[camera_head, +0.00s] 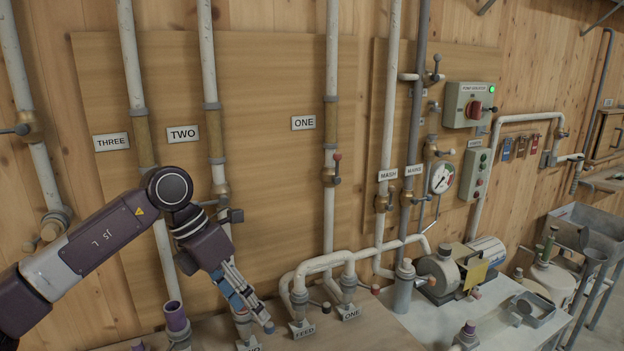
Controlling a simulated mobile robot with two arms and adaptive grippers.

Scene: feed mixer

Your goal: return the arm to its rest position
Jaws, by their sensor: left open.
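My left arm (105,242) comes in from the left, purple and light grey, and bends at a round black joint in front of the wall panel. My left gripper (254,312) points down and to the right, low over the bench by the TWO pipe stub, with blue on its fingers. It is open and I see nothing held in it. My right gripper is not in view.
Pipes labelled THREE (111,142), TWO (183,134) and ONE (303,122) run down the wall close behind the arm. White bent pipes (325,262) stand right of the gripper. A pump (440,272) and a control box (471,105) with a green light are farther right.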

